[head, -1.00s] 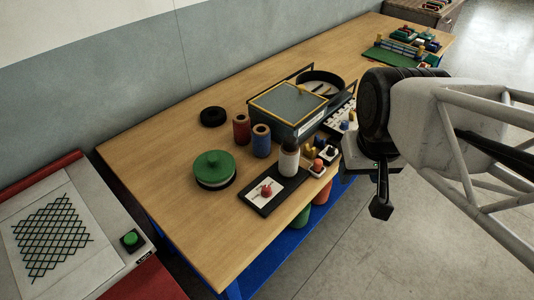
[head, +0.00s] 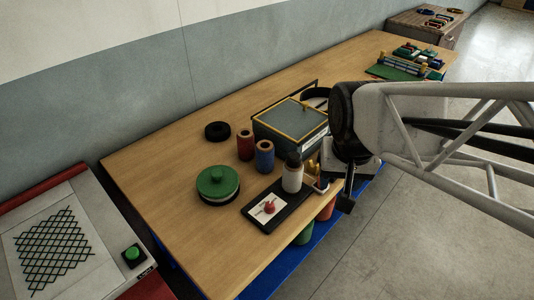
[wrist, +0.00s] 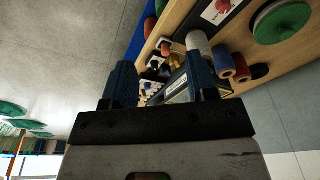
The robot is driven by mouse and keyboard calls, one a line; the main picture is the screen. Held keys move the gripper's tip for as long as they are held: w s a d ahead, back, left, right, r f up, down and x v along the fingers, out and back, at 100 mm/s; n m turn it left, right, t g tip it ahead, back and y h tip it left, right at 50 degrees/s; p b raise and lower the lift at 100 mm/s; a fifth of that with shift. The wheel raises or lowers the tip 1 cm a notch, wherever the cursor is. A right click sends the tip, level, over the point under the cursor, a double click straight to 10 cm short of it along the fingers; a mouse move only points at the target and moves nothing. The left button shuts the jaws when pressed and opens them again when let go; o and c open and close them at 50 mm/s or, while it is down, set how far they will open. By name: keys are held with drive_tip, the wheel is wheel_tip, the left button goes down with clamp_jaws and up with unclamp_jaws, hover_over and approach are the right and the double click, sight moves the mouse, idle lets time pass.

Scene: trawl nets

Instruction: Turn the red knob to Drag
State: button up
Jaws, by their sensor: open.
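The red knob (head: 269,208) sits on a white plate on a black board (head: 262,227) near the front edge of the workbench. The markings on the plate are too small to read. My gripper (head: 346,202) is to the right of the knob, near the bench's front edge and apart from the knob. In the wrist view its two blue fingers (wrist: 163,80) are spread with nothing held between them.
A white bottle (head: 292,175) with a dark cap stands at the board's right end, between knob and gripper. A grey box with a yellow-edged lid (head: 290,115), red and blue spools (head: 264,156) and a green-lidded round container (head: 217,183) stand nearby. The bench front left is clear.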

drive_tip(key=w+a+f+m+g, duration=0.1)
drive_tip(key=w+a+f, duration=0.4)
drive_tip(key=w+a, duration=0.1)
drive_tip(key=m+g, duration=0.1)
drive_tip(key=m, duration=0.1)
hover_over(270, 204)
wheel_tip(270, 204, down, 8)
drive_tip(key=shift+w+a+r, duration=0.1)
drive_tip(key=shift+a, duration=0.05)
drive_tip(key=shift+f, duration=3.9)
drive_tip(key=c, duration=0.9)
